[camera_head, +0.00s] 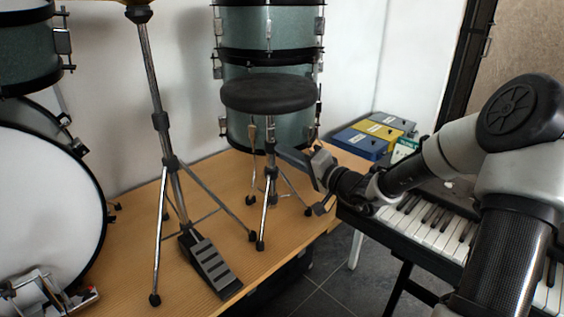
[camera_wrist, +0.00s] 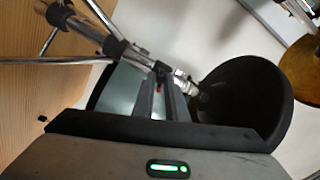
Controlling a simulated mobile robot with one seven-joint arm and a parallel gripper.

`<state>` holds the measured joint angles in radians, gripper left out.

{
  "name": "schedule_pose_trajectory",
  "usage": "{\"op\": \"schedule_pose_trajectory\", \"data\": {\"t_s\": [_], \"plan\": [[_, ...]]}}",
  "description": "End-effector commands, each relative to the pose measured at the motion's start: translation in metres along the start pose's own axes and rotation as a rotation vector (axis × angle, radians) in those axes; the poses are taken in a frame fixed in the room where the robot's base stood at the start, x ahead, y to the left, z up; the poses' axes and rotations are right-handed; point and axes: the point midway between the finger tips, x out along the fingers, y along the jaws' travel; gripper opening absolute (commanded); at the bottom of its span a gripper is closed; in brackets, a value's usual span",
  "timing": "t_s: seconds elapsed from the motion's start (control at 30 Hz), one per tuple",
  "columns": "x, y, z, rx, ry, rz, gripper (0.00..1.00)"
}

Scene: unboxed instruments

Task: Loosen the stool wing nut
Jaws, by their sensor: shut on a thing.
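The stool has a round black seat (camera_head: 268,95) on a chrome post with splayed tripod legs (camera_head: 262,215). It stands upright on the wooden platform. My gripper (camera_head: 281,149) reaches in from the right, just under the seat, with its fingertips at the post. In the wrist view my gripper (camera_wrist: 162,72) has its narrow fingers against the post's collar, between the dark seat underside (camera_wrist: 250,95) and the chrome legs (camera_wrist: 62,18). The jaws are shut on the wing nut, which is mostly hidden between them. How loose it is cannot be seen.
A cymbal stand (camera_head: 160,120) and a pedal (camera_head: 210,265) stand left of the stool. Green drums (camera_head: 250,40) are close behind it. A keyboard (camera_head: 430,225) lies below my arm, with coloured boxes (camera_head: 360,143) behind. The wooden platform (camera_head: 120,235) ends at the front right.

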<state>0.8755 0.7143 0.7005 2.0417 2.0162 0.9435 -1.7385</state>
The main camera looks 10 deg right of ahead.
Motion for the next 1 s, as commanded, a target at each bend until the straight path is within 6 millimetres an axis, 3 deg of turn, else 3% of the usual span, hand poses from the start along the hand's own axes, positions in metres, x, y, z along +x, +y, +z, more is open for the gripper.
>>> {"op": "schedule_pose_trajectory", "data": {"t_s": [0.4,0.53,0.57,0.67,1.0], "plan": [[0.0,0.0002,0.001,-0.037,-0.001,0.001,0.0],[0.0008,0.0009,0.0024,-0.171,-0.004,0.001,0.0],[0.0003,-0.0007,0.0009,-0.199,-0.002,0.001,0.14],[-0.0004,-0.0002,0.0,-0.187,0.0,0.001,0.3],[-0.0002,-0.0001,0.0001,-0.185,0.0,0.001,0.3]]}}
